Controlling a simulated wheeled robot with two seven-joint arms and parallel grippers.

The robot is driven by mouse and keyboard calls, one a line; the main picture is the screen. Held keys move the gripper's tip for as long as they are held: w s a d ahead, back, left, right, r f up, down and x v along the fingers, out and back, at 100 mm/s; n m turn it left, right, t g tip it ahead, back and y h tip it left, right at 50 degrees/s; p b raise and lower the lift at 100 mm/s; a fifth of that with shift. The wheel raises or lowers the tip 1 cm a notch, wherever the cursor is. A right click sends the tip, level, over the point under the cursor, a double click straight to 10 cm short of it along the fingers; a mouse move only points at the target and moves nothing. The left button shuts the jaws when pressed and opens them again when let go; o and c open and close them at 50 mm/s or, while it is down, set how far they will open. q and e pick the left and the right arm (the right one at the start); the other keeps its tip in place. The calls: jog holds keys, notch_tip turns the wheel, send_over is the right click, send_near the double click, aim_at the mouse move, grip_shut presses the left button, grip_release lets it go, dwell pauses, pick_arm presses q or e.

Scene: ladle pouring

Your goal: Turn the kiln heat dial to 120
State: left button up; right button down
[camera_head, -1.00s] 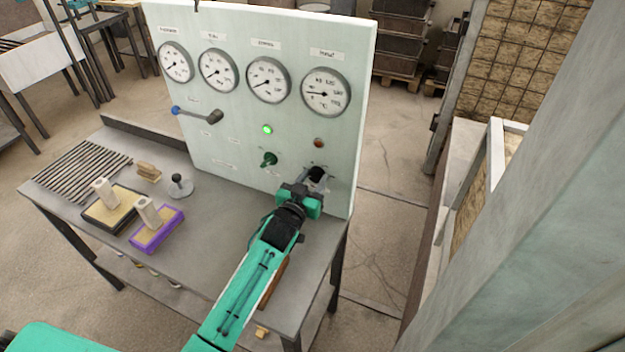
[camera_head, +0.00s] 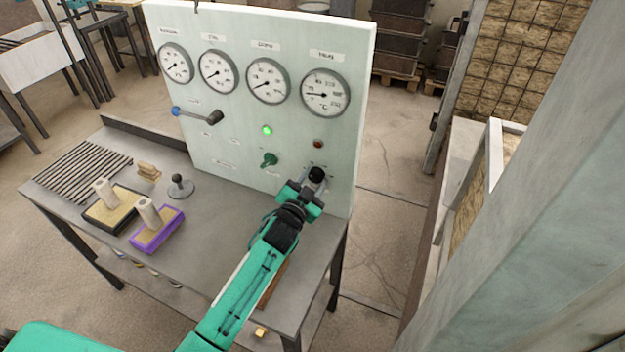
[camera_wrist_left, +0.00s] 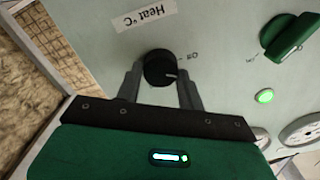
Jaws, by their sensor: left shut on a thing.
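The heat dial (camera_head: 316,174) is a small black round knob low on the right of the pale green panel (camera_head: 225,130). In the left wrist view the dial (camera_wrist_left: 157,66) sits under a "Heat °C" label, with a light pointer mark on its face and a small printed mark beside it. My left gripper (camera_head: 311,183) is shut on the dial. In the left wrist view its two grey fingers (camera_wrist_left: 159,82) lie on either side of the knob. The °C gauge (camera_head: 325,93) above has its needle pointing left. My right gripper is not in view.
A green switch knob (camera_head: 269,160) and a lit green lamp (camera_head: 267,131) are left of the dial. A dark red lamp (camera_head: 318,144) is just above it. A lever (camera_head: 212,117) sticks out further left. Blocks and a purple-framed tray (camera_head: 176,226) stand on the left of the bench.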

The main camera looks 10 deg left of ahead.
pick_arm(q)
jog(key=m, duration=0.4)
jog(key=shift+f+m, duration=0.1)
jog(key=shift+m, duration=0.2)
jog(key=m, duration=0.4)
jog(key=shift+d+m, duration=0.1)
jog(key=shift+m, duration=0.2)
jog(key=m, duration=0.4)
jog(key=shift+f+m, duration=0.15)
jog(key=shift+m, duration=0.15)
jog(key=shift+f+m+p, duration=0.1)
jog(key=shift+m+p, duration=0.35)
jog(key=shift+m, duration=1.75)
jog(key=o, duration=0.9)
jog(key=shift+o, duration=0.2)
jog(key=shift+s, duration=0.15)
jog(key=s+a+b, duration=0.2)
jog(key=s, duration=1.1)
jog(key=shift+s+a+b, duration=0.15)
jog(key=shift+a+b, duration=0.15)
jog(key=shift+a, duration=0.05)
